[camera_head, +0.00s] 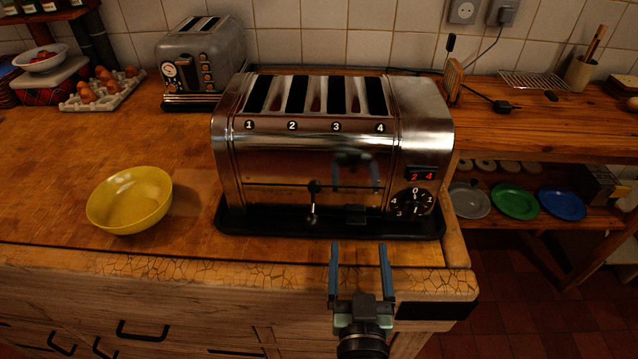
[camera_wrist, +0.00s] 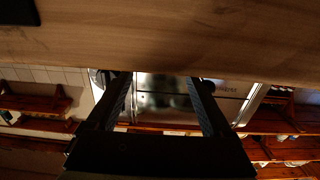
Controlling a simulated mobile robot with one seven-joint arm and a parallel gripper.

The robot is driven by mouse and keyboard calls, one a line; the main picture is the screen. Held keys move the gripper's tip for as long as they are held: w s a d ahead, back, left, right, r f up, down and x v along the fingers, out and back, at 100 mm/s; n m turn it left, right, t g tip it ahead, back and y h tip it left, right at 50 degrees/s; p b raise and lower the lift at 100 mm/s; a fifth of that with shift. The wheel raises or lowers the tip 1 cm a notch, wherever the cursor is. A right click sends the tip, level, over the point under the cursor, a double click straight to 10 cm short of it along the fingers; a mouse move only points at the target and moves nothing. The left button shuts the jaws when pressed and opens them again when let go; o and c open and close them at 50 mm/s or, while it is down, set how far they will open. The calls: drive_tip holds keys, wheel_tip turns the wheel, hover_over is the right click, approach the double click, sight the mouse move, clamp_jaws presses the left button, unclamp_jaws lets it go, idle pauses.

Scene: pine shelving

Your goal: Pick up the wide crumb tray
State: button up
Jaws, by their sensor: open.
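A large chrome four-slot toaster (camera_head: 300,160) stands on the counter above a wide black tray-like base (camera_head: 270,224), whose front edge shows along the bottom. I cannot tell whether this black piece is the crumb tray itself. A small black tab (camera_head: 355,214) sticks out at the toaster's lower front. My gripper (camera_head: 359,254) is open and empty in front of the counter edge, apart from the toaster, roughly in line with the tab. In the wrist view my gripper (camera_wrist: 160,86) has both fingers apart, with the toaster's shiny front (camera_wrist: 165,103) between and beyond them.
A yellow bowl (camera_head: 130,200) sits left of the toaster. A smaller grey toaster (camera_head: 203,58) and an egg carton (camera_head: 102,92) stand behind. The counter's front edge (camera_head: 200,262) lies close to my gripper. A lower shelf with plates (camera_head: 514,201) is at the right.

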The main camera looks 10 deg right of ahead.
sight(356, 226)
drive_tip(key=shift+x, duration=3.1)
drive_tip(key=shift+a+f, duration=0.15)
drive_tip(key=shift+c, duration=0.3)
clamp_jaws()
